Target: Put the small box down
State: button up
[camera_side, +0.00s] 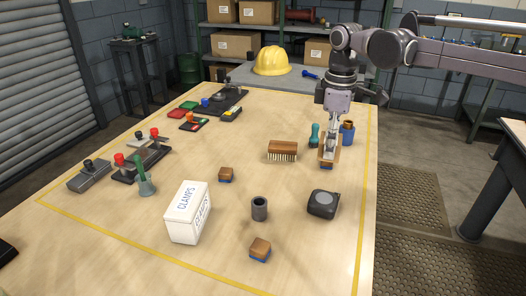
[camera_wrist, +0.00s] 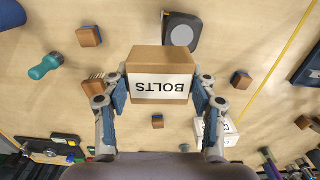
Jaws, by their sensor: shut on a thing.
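The small box is tan cardboard with a white label reading BOLTS. In the wrist view the box (camera_wrist: 161,72) sits between the two fingers of my gripper (camera_wrist: 163,92), the label upside down. In the side view my gripper (camera_side: 332,140) points down at the table's right part, shut on the box (camera_side: 329,155). The box appears held above the table; its exact height is hard to tell. A wooden block with a blue base (camera_side: 327,166) shows just below the box in the side view, partly hidden by it.
A tape measure (camera_side: 323,204), grey cup (camera_side: 259,208), CLAMPS box (camera_side: 188,214) and more blocks (camera_side: 225,174) stand nearer the front. Bare wood lies between them.

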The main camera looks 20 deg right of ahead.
jog(key=w+d+f, duration=0.2)
jog(key=w, duration=0.6)
send_over(270, 181)
jog(key=shift+m, duration=0.4)
notch_tip(270, 181, down, 7)
jog(key=shift+f, duration=2.2)
jog(key=shift+f, duration=0.1)
jog(key=o, duration=1.4)
jog(key=shift+f, duration=0.1)
jog(key=shift+c, duration=0.2)
